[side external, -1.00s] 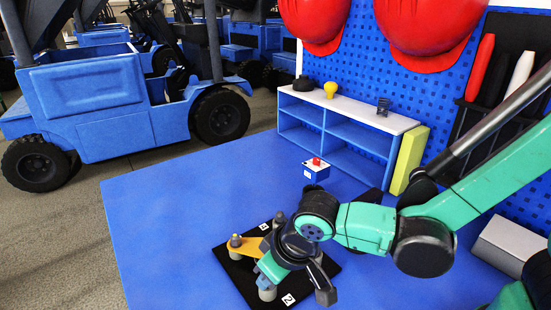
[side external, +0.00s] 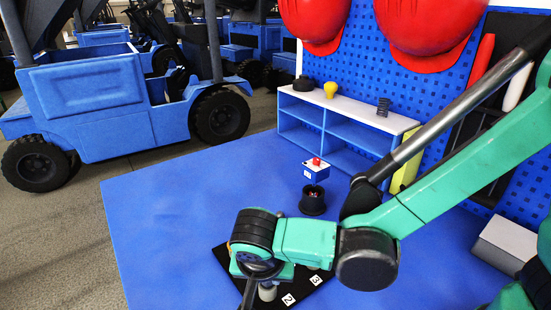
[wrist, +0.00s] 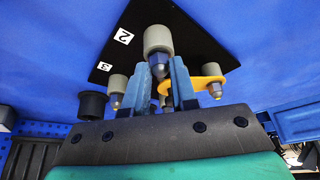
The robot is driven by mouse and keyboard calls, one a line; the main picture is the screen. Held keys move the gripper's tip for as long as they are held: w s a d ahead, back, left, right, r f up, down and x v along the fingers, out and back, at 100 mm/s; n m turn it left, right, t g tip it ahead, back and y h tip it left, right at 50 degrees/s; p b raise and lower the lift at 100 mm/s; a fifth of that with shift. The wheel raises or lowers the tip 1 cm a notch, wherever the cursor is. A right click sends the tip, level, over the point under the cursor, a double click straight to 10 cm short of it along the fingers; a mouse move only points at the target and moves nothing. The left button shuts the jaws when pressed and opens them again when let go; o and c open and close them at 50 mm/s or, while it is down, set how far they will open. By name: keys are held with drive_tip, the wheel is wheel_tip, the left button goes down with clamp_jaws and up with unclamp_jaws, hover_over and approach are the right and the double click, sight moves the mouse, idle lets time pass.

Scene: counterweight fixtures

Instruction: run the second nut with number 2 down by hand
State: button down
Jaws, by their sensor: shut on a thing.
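A black plate (wrist: 180,20) lies on the blue table with number labels 2 (wrist: 124,36) and 3 (wrist: 122,64). A grey post (wrist: 158,38) with a dark metallic tip (wrist: 160,67) stands beside the 2. My gripper (wrist: 164,70) has its blue fingers around that tip and is shut on it; the nut and stud cannot be told apart. Another grey post with a metallic tip (wrist: 117,98) stands near the 3. A yellow arm (wrist: 205,84) lies to the right. In the side view my wrist hides the fingertips and most of the plate (side external: 300,293).
A blue shelf (side external: 340,130) stands at the back. The table's left side is clear.

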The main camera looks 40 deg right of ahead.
drive_tip(key=m, duration=0.2)
drive_tip(key=m+g+h, duration=0.1)
drive_tip(key=m, duration=0.1)
drive_tip(key=shift+w+a+m+g, duration=0.2)
drive_tip(key=shift+m+g, duration=0.1)
drive_tip(key=shift+m, duration=0.1)
drive_tip(key=shift+w+m+g, duration=0.15)
drive_tip(key=shift+m+g, duration=0.75)
drive_tip(key=shift+m, duration=1.6)
drive_tip(key=c, duration=0.7)
unclamp_jaws()
drive_tip(key=v, duration=0.5)
drive_tip(key=shift+a+r, duration=0.2)
drive_tip(key=shift+r, duration=0.05)
